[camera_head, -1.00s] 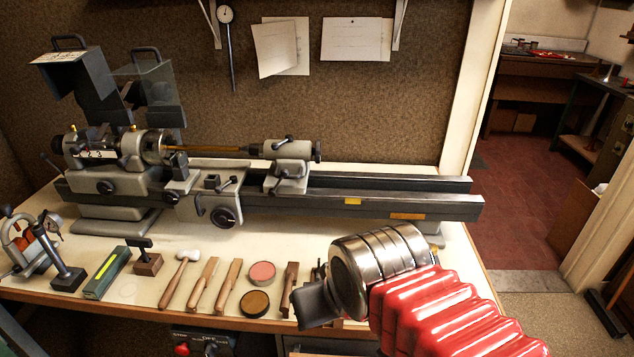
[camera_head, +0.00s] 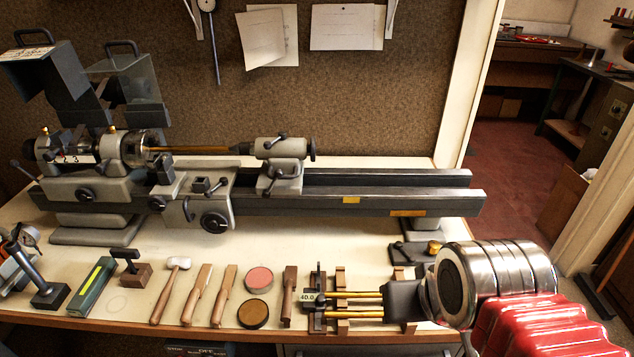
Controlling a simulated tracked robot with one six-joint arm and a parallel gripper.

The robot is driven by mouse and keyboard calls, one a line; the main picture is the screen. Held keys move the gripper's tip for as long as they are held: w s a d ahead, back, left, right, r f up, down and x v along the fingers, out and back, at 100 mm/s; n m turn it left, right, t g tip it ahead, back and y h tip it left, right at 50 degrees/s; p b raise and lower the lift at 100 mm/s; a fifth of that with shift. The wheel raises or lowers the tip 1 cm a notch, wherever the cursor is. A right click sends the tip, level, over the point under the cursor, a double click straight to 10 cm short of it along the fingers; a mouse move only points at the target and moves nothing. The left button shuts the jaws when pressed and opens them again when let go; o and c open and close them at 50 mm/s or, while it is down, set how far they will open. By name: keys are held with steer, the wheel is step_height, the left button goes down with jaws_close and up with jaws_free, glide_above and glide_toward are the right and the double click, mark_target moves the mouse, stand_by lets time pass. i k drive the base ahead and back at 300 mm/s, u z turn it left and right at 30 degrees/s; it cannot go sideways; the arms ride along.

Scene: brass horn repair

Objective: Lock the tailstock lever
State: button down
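The grey tailstock (camera_head: 283,170) sits on the lathe bed, right of the carriage, at the end of a thin brass tube (camera_head: 205,149). A small dark lever (camera_head: 276,140) shows on top of its barrel. Another dark lever (camera_head: 267,187) with a round knob angles across its lower front. I cannot tell which one is the lock, or whether it is locked. My gripper (camera_head: 400,302) is low at the right over the bench front, well apart from the tailstock and pointing left. Its fingers are not clear against the things beneath it.
The lathe bed (camera_head: 420,198) is bare right of the tailstock. The chuck (camera_head: 130,148) and raised guards (camera_head: 60,90) stand left. A mallet (camera_head: 170,285), wooden tools, round tins (camera_head: 253,313) and brass rods (camera_head: 352,295) on wooden rests line the bench front.

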mark_target(279, 173)
steer(key=z, duration=0.3)
steer(key=k, duration=1.2)
steer(key=u, duration=1.25)
steer(key=i, duration=1)
steer(key=u, duration=0.05)
